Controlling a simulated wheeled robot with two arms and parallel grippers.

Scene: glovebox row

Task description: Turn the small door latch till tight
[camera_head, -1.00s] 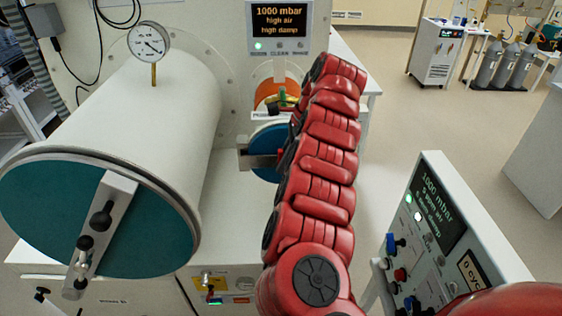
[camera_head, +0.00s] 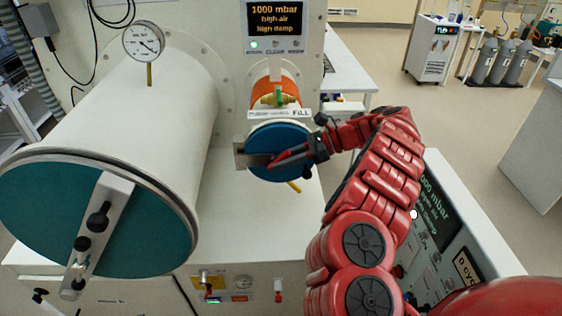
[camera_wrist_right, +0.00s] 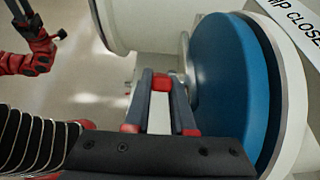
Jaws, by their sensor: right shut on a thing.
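The small door (camera_head: 290,138) is a blue disc on the front of the small orange-and-white port, beside the big cylinder. Its latch (camera_head: 240,155) is a grey metal bar across the left part of the disc.
The large chamber's teal door (camera_head: 50,225) with its own bar latch (camera_head: 95,230) is at left. A green-handled valve (camera_head: 280,98) sits just above the small door. A control panel (camera_head: 455,215) stands at right, behind my right arm. A display (camera_head: 276,20) reads 1000 mbar.

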